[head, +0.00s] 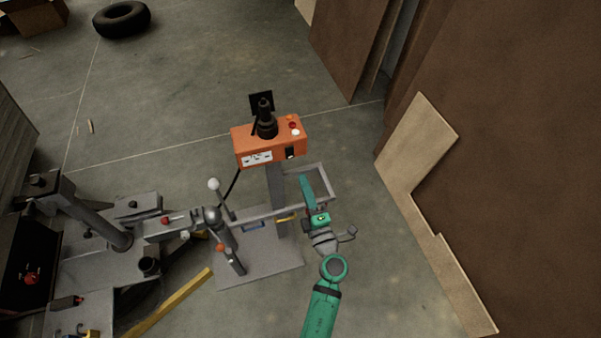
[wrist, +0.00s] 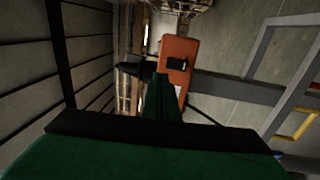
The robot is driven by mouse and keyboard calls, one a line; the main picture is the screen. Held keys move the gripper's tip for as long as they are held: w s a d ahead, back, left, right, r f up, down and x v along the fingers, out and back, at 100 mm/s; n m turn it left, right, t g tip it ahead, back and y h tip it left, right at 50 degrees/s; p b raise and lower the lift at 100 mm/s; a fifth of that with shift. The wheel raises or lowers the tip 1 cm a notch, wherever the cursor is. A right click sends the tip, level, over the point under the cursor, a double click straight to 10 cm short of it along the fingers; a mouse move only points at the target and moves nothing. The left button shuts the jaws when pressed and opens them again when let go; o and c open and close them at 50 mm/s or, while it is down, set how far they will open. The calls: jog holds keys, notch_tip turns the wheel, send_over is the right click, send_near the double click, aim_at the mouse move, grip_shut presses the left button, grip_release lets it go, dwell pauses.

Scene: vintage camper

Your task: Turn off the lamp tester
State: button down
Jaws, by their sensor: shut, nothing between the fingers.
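The lamp tester (head: 243,141) is an orange box on a grey post, with a black lamp fitting and small red and white knobs on top. A black switch (head: 290,153) sits on its front face, right of a pale panel. In the wrist view the orange box (wrist: 178,89) shows past my fingers, with the dark switch (wrist: 177,63) on its face. My gripper (head: 305,181) is shut and empty, just below and in front of the switch, with a visible gap. It also shows in the wrist view (wrist: 160,82). I cannot tell the switch's position.
A grey metal frame (head: 325,180) stands beside my gripper, below the box. A machine with levers (head: 120,235) fills the lower left. Brown boards (head: 520,150) lean at the right. A tyre (head: 122,32) lies at the back; the floor between is mostly clear.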

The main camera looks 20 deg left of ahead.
jog(key=shift+r+v, duration=0.15)
jog(key=shift+v, duration=0.45)
jog(key=shift+r+v, duration=0.15)
jog(key=shift+v, duration=0.45)
jog(key=shift+s, duration=0.1)
jog(key=s+d+m+h, duration=0.3)
jog(key=s+m, duration=0.5)
jog(key=s, duration=0.3)
jog(key=s+d+r+m+h, duration=0.1)
jog(key=s+d+m+h, duration=0.3)
jog(key=s+m, duration=0.4)
jog(key=s+d+m+h, duration=0.3)
jog(key=s+d+m, duration=0.2)
jog(key=s, duration=1)
jog(key=m, duration=0.3)
jog(key=shift+s+r+m+g+h, duration=0.15)
jog(key=shift+r+m+g+h, duration=0.15)
jog(key=shift+m+g+h, duration=0.1)
